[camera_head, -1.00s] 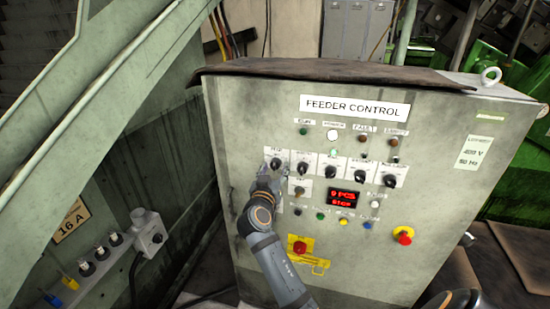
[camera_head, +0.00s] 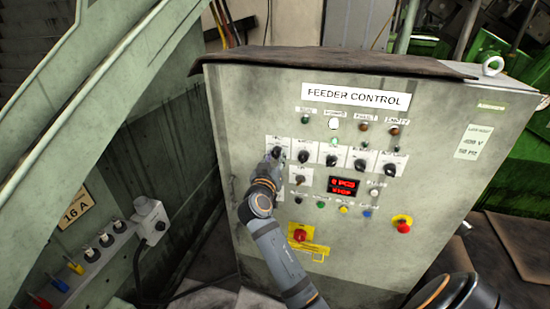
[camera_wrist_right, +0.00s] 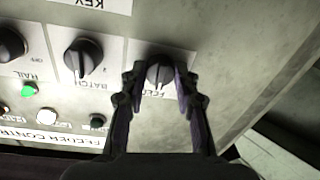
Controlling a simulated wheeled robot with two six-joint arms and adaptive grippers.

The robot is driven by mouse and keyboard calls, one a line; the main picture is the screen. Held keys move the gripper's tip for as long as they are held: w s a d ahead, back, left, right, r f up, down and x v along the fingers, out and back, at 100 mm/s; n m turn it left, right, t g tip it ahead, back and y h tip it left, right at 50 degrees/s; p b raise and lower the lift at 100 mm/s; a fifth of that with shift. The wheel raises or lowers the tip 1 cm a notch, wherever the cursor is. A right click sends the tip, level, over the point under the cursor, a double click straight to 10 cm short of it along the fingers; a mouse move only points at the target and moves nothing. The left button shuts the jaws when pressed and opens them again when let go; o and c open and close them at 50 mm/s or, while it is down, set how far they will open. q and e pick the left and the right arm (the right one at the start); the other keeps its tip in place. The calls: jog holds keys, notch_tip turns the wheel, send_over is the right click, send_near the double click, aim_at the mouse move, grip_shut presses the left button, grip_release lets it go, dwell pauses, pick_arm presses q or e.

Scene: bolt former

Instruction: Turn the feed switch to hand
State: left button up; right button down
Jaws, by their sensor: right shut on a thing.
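The feed switch (camera_wrist_right: 160,70) is a black rotary knob on a pale plate. It is the leftmost knob of the upper row in the head view (camera_head: 277,153). Its label is partly hidden by my fingers, and I cannot tell which position it points to. My right gripper (camera_wrist_right: 160,80) has one finger on each side of this knob and is shut on it. In the head view the right gripper (camera_head: 272,160) reaches the knob from below and covers part of its plate. My left gripper is not in view.
The feeder control cabinet (camera_head: 440,190) carries several other knobs, lamps and buttons close by. The batch knob (camera_wrist_right: 83,57) sits beside the gripper. A red counter display (camera_head: 343,186), a red switch on yellow (camera_head: 300,235) and a red stop button (camera_head: 403,226) are lower down.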

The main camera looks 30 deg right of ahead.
jog(key=n+p, duration=0.1)
jog(key=n, duration=0.3)
jog(key=shift+r+p, duration=0.2)
jog(key=shift+p, duration=0.15)
jog(key=shift+n+g+p, duration=0.3)
jog(key=shift+n+p, duration=0.55)
jog(key=shift+n, duration=1.15)
jog(key=c, duration=1)
grip_release()
jog(key=shift+f, duration=0.1)
